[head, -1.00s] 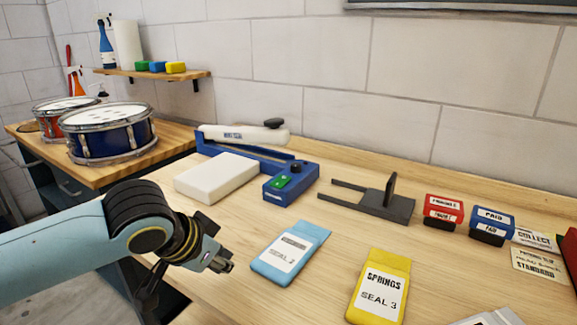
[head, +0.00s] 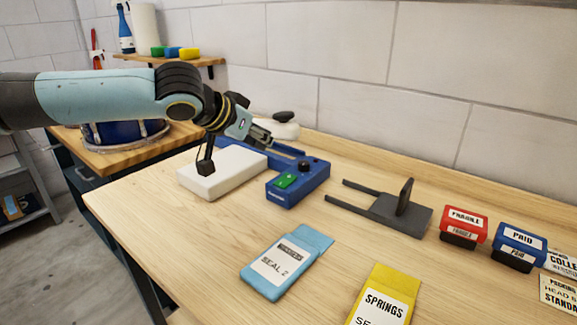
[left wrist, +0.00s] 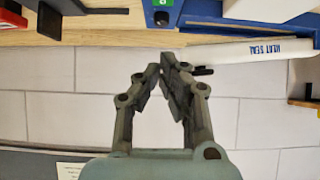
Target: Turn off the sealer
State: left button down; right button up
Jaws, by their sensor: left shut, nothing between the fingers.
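The heat sealer (head: 312,184) is blue and stands on the bench in the middle of the head view. Its front box carries a green switch (head: 286,180) and a black knob (head: 304,163). Its white arm (head: 287,131) is raised and partly hidden behind my left gripper (head: 297,150). The left wrist view shows the white arm (left wrist: 245,52) lettered HEAT SEAL, and the green switch (left wrist: 160,3) at the top edge. My left gripper is shut and empty. In the head view it overlaps the sealer's rear part; I cannot tell its exact height. My right gripper is not in view.
A white block (head: 225,180) lies left of the sealer. A grey forked stand (head: 400,215) is to the right, then red (head: 463,226) and blue (head: 519,246) stamp boxes. Blue (head: 287,262) and yellow (head: 381,297) pouches lie in front. The wall is close behind.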

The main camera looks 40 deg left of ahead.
pick_arm(q)
jog(key=b, duration=0.3)
send_over(287, 178)
jog(key=f, duration=0.6)
jog(key=shift+s+d+f, duration=0.15)
jog(key=shift+d+f, duration=0.05)
jog(key=shift+f, duration=0.1)
notch_tip(287, 178, down, 2)
jog(key=shift+f, duration=0.25)
jog(key=shift+a+f, duration=0.1)
jog(key=shift+f, duration=0.5)
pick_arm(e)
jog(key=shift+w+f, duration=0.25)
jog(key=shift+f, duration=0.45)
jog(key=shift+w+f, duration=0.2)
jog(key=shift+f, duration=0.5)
pick_arm(q)
jog(key=shift+r+p, duration=0.1)
jog(key=shift+p, duration=0.25)
jog(key=shift+f, duration=0.25)
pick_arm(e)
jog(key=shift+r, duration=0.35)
